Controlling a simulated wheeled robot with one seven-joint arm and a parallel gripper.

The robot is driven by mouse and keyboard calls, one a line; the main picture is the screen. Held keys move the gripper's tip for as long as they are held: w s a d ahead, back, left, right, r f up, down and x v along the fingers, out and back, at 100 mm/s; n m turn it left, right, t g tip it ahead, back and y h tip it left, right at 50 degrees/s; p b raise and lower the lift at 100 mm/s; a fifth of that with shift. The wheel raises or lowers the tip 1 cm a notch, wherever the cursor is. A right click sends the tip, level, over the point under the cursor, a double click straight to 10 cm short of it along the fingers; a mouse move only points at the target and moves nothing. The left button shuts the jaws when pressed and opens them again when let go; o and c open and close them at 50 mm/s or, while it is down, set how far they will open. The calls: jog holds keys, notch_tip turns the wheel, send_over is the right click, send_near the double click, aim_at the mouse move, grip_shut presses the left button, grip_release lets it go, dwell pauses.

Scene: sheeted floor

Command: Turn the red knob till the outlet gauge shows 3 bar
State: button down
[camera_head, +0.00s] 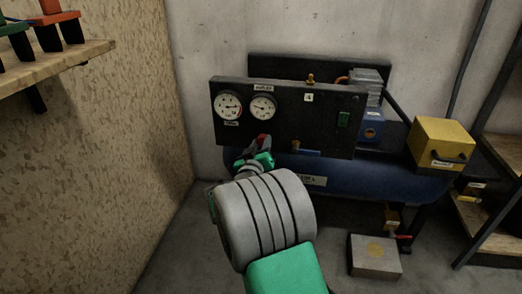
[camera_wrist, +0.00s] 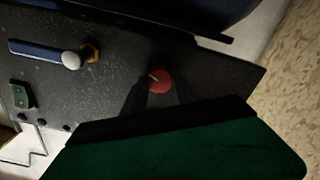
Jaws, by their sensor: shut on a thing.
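The red knob (camera_wrist: 159,81) is on the black panel, with a pale pointer line on its face in the wrist view. It also shows at the panel's lower left in the head view (camera_head: 263,140), partly covered by my gripper. My gripper (camera_wrist: 155,88) is shut on the knob, its dark fingers on either side. Two round white gauges sit on the panel (camera_head: 290,130) above the knob, a left gauge (camera_head: 228,105) and a right gauge (camera_head: 263,107) with a label above it that seems to read outlet. Their needles are too small to read.
A blue tank (camera_head: 360,180) lies behind and below the panel. A green switch (camera_head: 343,119) and a blue-handled valve (camera_wrist: 45,54) are on the panel. A yellow box (camera_head: 441,143) stands to the right, a grey block (camera_head: 374,256) on the floor, and a wooden shelf (camera_head: 60,66) at upper left.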

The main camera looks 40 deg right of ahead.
jog(key=shift+m+b, duration=0.4)
jog(key=shift+m, duration=0.1)
jog(key=c, duration=1)
grip_release()
jog(key=p+v, duration=0.1)
jog(key=v, duration=0.6)
jog(key=shift+s+a, duration=0.25)
jog(key=shift+a, duration=0.1)
